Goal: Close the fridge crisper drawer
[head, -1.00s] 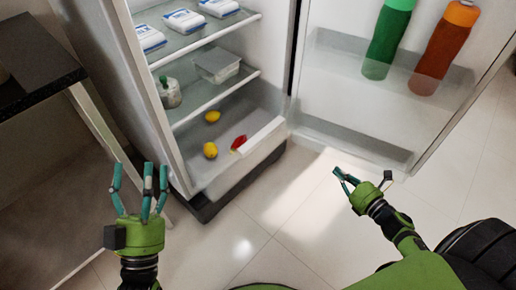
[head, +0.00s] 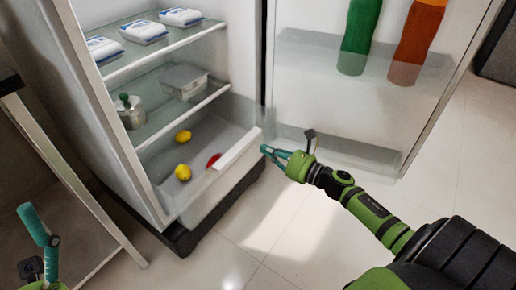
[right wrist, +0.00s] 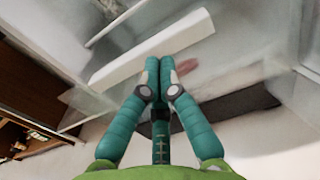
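The crisper drawer (head: 222,180) at the bottom of the open fridge is pulled out, with a clear front and a white top strip (head: 237,149). Two yellow fruits (head: 183,172) and a red item (head: 213,160) lie in it. My right gripper (head: 266,150) is just right of the drawer front's right end, its fingers together and holding nothing; contact is unclear. In the right wrist view, the fingertips (right wrist: 158,62) show over the white strip (right wrist: 150,48). My left gripper (head: 38,235) is cut off at the lower left corner; its opening cannot be judged.
The fridge door (head: 340,105) stands open at right, with green (head: 360,35) and orange (head: 417,42) bottles in its rack. Shelves above the drawer hold packages and containers. The tiled floor before the drawer is clear.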

